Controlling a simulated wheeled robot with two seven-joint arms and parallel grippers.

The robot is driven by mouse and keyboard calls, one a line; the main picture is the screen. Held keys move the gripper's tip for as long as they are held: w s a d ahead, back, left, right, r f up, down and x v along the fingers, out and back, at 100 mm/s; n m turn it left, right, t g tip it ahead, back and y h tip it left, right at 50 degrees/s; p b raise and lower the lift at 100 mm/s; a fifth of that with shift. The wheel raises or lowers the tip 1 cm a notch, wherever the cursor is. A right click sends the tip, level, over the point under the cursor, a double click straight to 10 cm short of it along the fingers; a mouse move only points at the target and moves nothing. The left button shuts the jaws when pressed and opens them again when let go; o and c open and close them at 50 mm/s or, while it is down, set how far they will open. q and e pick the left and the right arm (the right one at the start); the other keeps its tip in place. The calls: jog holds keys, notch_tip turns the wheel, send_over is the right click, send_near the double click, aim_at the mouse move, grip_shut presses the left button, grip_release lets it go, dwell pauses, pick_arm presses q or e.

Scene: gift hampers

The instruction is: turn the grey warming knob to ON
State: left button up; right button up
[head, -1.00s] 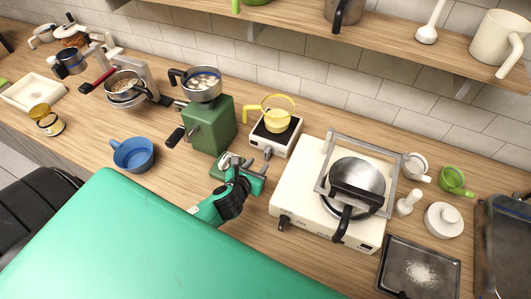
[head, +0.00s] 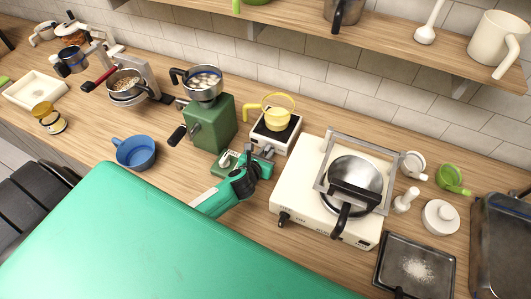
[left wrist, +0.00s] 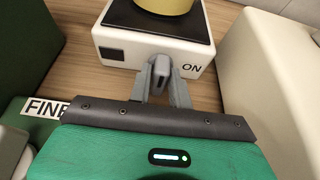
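The small white warmer (head: 278,138) stands on the counter with a yellow kettle (head: 277,119) on its dark top plate. Its grey warming knob (left wrist: 161,67) is on the front face, roughly upright and left of the printed "ON" label (left wrist: 191,68). In the head view the knob is largely hidden by my gripper. My left gripper (head: 264,155) is at the warmer's front. In the left wrist view its two grey fingers (left wrist: 162,78) stand on either side of the knob and appear closed on it. My right gripper is not in view.
A green grinder (head: 209,122) stands close left of the warmer, with a "FINE" label (left wrist: 46,108) near my wrist. A cream hob (head: 298,191) with a pan stands close right. A blue cup (head: 136,152) is farther left. Room between grinder and hob is narrow.

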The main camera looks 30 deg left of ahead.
pick_arm(q)
grip_shut()
jog(key=shift+d+r+m+y+p, duration=0.15)
jog(key=shift+m+y+p, duration=0.15)
jog(key=shift+p, duration=0.25)
jog(key=shift+m+p, duration=0.3)
jog(key=shift+m, duration=0.1)
jog(key=shift+d+m+y+p, duration=0.1)
jog(key=shift+m+y+p, duration=0.2)
jog(key=shift+m+y, duration=0.3)
jog(key=shift+f+m+y, duration=0.2)
jog(key=shift+m+y, duration=0.2)
jog(key=shift+m, duration=0.2)
jog(key=shift+o, duration=2.3)
grip_release()
